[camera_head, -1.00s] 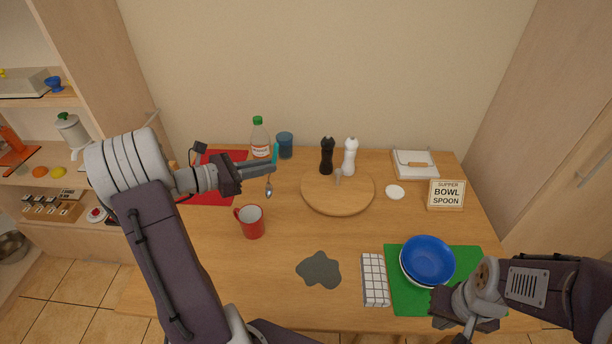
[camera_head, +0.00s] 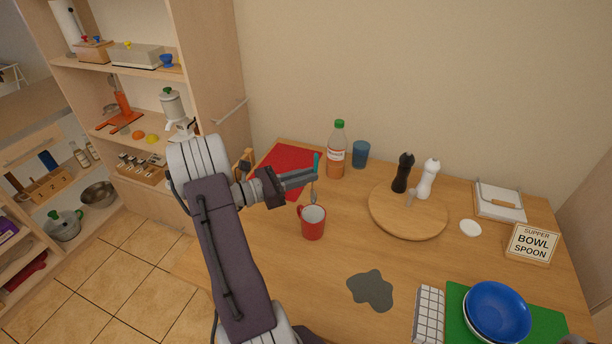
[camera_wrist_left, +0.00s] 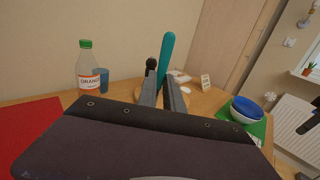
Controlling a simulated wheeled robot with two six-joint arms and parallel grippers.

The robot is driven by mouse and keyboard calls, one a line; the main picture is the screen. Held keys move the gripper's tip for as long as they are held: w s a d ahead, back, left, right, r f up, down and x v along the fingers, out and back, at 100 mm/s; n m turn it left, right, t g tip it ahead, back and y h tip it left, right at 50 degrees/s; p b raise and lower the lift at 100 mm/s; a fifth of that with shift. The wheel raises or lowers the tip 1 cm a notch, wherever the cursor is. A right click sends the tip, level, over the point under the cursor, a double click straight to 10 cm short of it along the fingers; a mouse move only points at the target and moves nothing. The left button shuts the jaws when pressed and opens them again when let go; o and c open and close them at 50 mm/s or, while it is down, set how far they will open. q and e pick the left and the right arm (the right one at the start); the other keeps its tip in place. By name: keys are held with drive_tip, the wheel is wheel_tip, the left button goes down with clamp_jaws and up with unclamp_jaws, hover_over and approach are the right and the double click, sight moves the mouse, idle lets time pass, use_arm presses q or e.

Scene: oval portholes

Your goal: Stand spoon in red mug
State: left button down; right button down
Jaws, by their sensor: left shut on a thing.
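My left gripper (camera_head: 314,176) is shut on the spoon, whose teal handle (camera_head: 317,160) sticks up above the fingers. The spoon's metal bowl (camera_head: 314,197) hangs down, roughly upright, close to the far side of the red mug's rim in the head view. I cannot tell whether it is over the opening or behind it. The red mug (camera_head: 313,226) stands upright on the table, handle to the left. In the left wrist view the teal handle (camera_wrist_left: 166,52) rises between the fingers (camera_wrist_left: 162,95); the mug is hidden there. My right gripper does not show clearly.
An orange bottle (camera_head: 336,152) and a blue cup (camera_head: 361,155) stand behind the gripper, near a red mat (camera_head: 282,165). A round board (camera_head: 405,220) with black and white mills is to the right. A grey patch (camera_head: 371,290) lies in front; the table around the mug is clear.

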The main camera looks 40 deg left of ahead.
use_arm(q)
drive_tip(key=shift+f+b, duration=3.35)
drive_tip(key=shift+f, duration=1.7)
drive_tip(key=c, duration=1.4)
unclamp_jaws()
approach(312, 200)
drive_tip(key=shift+s+a, duration=0.3)
drive_tip(key=shift+s, duration=0.1)
